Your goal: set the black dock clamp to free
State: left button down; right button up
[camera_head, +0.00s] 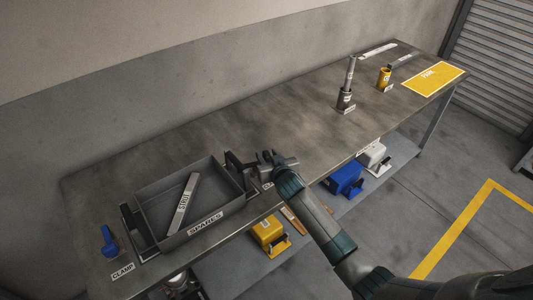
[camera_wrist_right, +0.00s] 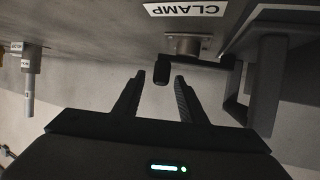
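The black dock clamp (camera_head: 237,161) stands at the right end of the grey tray, partly hidden by my right gripper in the head view. In the right wrist view its dark lever (camera_wrist_right: 162,70) sticks out beside a round metal pivot (camera_wrist_right: 187,45), under a label reading CLAMP (camera_wrist_right: 186,9). My right gripper (camera_head: 268,160) is at the clamp. In the wrist view its two fingers (camera_wrist_right: 160,80) are apart, with the lever's end between or just beyond the tips; contact cannot be told. My left gripper is not in view.
The tray labelled SPARES (camera_head: 205,225) holds a grey labelled bar (camera_head: 184,202). A blue clamp (camera_head: 109,241) stands left of it. Yellow and blue units (camera_head: 346,179) sit on the lower shelf.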

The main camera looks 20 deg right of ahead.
jog(key=shift+x, duration=0.8)
grip_shut()
jog(key=shift+a+m+h+b, duration=0.2)
jog(key=shift+m+h+b, duration=0.1)
jog(key=shift+h, duration=0.1)
jog(key=shift+s+d+r+m+h+b, duration=0.1)
jog(key=shift+s+d+m+h+b, duration=0.15)
jog(key=shift+m+h, duration=0.25)
jog(key=shift+a, duration=0.1)
grip_release()
